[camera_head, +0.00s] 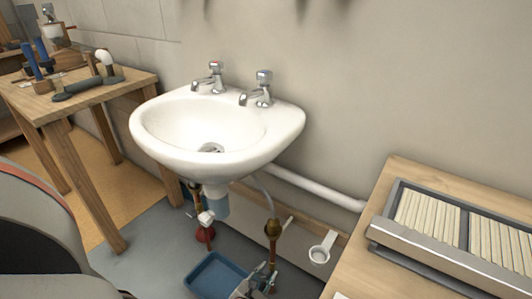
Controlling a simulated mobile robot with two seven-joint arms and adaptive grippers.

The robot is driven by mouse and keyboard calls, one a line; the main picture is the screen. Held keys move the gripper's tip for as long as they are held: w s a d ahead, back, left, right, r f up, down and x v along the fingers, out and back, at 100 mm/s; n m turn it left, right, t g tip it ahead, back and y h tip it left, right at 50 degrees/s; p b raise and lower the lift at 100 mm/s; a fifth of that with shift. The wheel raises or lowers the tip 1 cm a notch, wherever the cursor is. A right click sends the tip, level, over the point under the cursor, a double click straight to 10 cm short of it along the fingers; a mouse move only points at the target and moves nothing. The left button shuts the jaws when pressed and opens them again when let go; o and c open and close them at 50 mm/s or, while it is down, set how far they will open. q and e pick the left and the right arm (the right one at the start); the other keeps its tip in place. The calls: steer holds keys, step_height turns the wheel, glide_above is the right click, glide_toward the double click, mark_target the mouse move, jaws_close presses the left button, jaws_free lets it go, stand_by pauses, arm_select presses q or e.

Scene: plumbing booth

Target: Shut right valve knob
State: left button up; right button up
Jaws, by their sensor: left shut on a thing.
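A white sink (215,130) hangs on the wall, with two supply pipes below it. The left pipe carries a red valve knob (204,234). The right pipe has a brass fitting (272,228) and runs down to my left gripper (262,277) at the bottom edge. That gripper is small in view and shut at the right valve, whose knob is mostly hidden by the fingers. I cannot make out how far the knob is turned. My right gripper is not in view.
A blue tray (216,275) lies on the floor left of the gripper. A white cup-like fitting (320,251) is to its right.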

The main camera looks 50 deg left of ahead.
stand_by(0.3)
arm_select(q)
steer(key=o, duration=1.1)
steer(key=shift+s+d+r, duration=0.1)
steer(key=shift+s+d, duration=0.1)
steer(key=shift+s, duration=0.25)
steer(key=v, duration=1.1)
steer(key=shift+r, duration=0.1)
